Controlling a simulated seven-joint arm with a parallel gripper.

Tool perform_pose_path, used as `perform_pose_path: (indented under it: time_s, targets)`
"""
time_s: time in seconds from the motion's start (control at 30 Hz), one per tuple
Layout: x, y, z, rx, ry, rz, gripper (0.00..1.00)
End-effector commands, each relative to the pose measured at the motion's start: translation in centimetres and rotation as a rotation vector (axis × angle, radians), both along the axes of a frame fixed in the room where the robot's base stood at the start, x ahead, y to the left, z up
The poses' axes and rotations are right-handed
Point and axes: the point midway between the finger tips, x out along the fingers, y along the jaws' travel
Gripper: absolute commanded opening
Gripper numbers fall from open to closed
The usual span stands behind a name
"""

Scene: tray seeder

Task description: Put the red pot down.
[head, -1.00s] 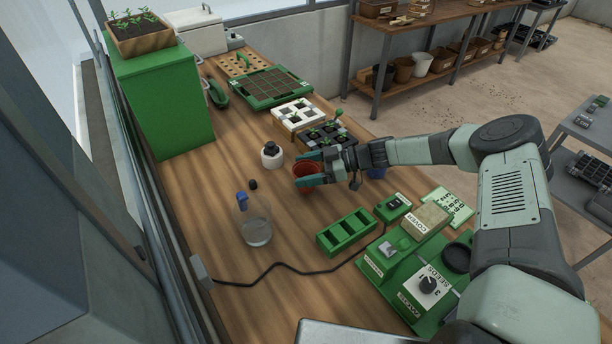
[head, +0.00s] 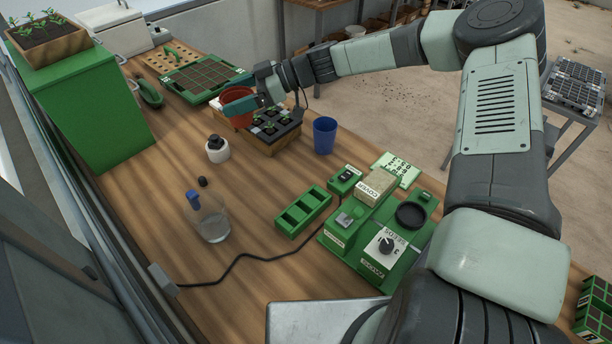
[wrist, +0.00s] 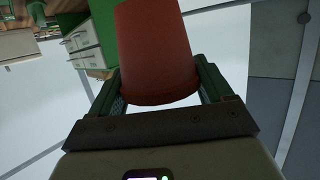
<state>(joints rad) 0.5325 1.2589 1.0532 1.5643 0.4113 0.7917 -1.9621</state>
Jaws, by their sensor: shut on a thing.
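The red pot (head: 238,104) is held in my gripper (head: 246,106) above the workbench, at the near left of the dark seedling tray. In the wrist view the red pot (wrist: 156,50) sits between the two green fingers of my gripper (wrist: 160,80), one on each side. The fingers are shut on its wall. In the head view the pot's open rim faces up and looks slightly tilted. In the head view the near finger covers part of the pot.
The dark tray with seedlings (head: 276,138) stands close by the pot. A white bottle with a dark cap (head: 217,152), a clear bottle (head: 212,226), a blue cup (head: 324,136) and a green seeder (head: 365,240) stand on the bench. Bare wood (head: 160,185) lies at the left.

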Motion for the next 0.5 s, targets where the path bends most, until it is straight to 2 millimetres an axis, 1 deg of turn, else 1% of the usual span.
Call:
perform_pose_path:
  time_s: [0.1,0.3,0.4,0.5]
  targets:
    - [0.5,1.4,-1.0,0.004,0.001,-0.082,0.51]
    - [1.7,3.4,-3.4,0.006,0.007,-0.274,0.51]
    - [2.2,4.2,-4.7,0.009,0.011,-0.391,0.51]
    - [2.8,4.5,-5.9,0.009,0.011,-0.505,0.51]
